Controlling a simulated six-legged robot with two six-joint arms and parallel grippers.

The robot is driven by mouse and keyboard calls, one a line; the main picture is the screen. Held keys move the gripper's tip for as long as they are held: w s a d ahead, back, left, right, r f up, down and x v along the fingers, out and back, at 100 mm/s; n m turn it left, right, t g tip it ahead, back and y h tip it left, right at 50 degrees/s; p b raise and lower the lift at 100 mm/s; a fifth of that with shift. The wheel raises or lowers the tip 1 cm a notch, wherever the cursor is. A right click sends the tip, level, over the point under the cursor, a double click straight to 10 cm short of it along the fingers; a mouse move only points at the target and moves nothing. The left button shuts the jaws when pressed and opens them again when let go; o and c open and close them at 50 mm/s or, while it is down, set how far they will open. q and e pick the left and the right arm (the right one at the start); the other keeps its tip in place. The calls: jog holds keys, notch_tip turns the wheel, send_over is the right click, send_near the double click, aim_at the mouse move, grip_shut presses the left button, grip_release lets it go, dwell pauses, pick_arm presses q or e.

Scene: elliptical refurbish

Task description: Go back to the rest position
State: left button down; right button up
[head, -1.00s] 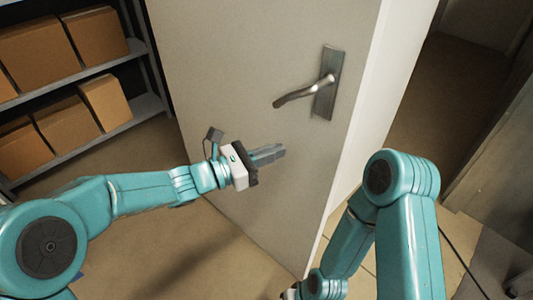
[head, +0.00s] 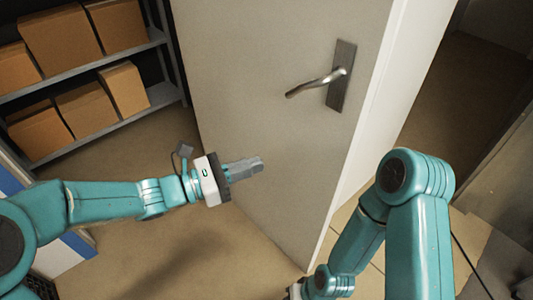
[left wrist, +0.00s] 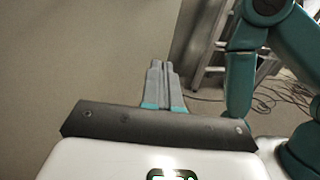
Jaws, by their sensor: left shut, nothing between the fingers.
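My left gripper (head: 247,166) is shut and empty in the head view, its fingers pointing right in front of the pale door. It also shows shut in the left wrist view (left wrist: 158,80), with both fingers together. My right arm comes down at the right of the head view. The right gripper is mostly cut off at the bottom edge, so its fingers do not show.
The pale door (head: 235,70) stands ajar with a metal lever handle (head: 320,82) above my left gripper. Shelves with brown boxes (head: 60,40) stand at the left. A ladder (left wrist: 212,45) and cables (left wrist: 285,92) show in the left wrist view.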

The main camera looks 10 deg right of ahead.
pick_arm(q)
jog(key=shift+s+a, duration=0.35)
jog(key=shift+a, duration=0.25)
jog(key=shift+s+a, duration=0.35)
jog(key=shift+a, duration=0.2)
jog(key=s+a+f+m+g+y, duration=0.1)
jog(key=s+a+f+m+y, duration=0.45)
jog(key=f, duration=0.65)
jog(key=s+a+f+m+g+y, duration=0.2)
jog(key=s+a+f+m+y, duration=0.35)
jog(key=f, duration=0.65)
jog(key=s+a+f+m+g+y, duration=0.1)
jog(key=s+a+f+m+y, duration=0.25)
jog(key=s+f+m, duration=0.65)
notch_tip(320, 180, up, 14)
jog(key=w+n+p, duration=0.2)
jog(key=p, duration=1.3)
jog(key=shift+w+d+f+h+p, duration=0.15)
jog(key=shift+w+f+h+p, duration=0.05)
jog(key=shift+w+h+p, duration=0.2)
